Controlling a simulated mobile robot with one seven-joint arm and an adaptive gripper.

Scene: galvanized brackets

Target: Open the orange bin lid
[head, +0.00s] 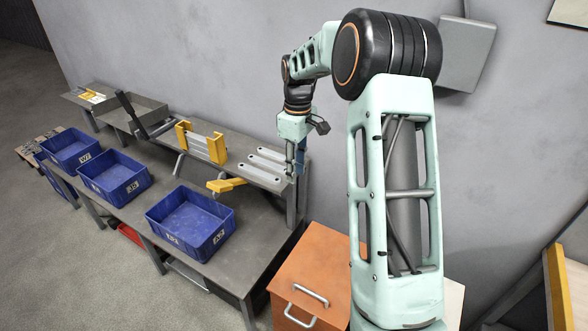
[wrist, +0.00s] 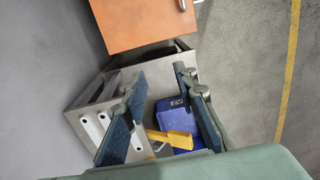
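The orange bin (head: 293,306) stands at the lower middle of the head view, beside the end of the workbench and partly hidden by my arm. Its flat orange lid (head: 318,255) appears shut, with a metal handle (head: 311,295) near its front edge. In the wrist view the orange lid (wrist: 140,22) shows at the top, with a handle (wrist: 182,5) at the picture edge. My gripper (head: 298,162) hangs over the bench's right end, behind and apart from the bin. In the wrist view my gripper (wrist: 160,78) is open, with nothing held between its fingers.
A grey bench (head: 226,262) carries blue bins (head: 190,222), with a raised shelf behind holding brackets (head: 265,167) and a yellow-ended part (head: 226,184). A grey wall runs close behind. A yellow-edged frame (head: 556,285) stands at right. Open floor (head: 60,270) lies at left.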

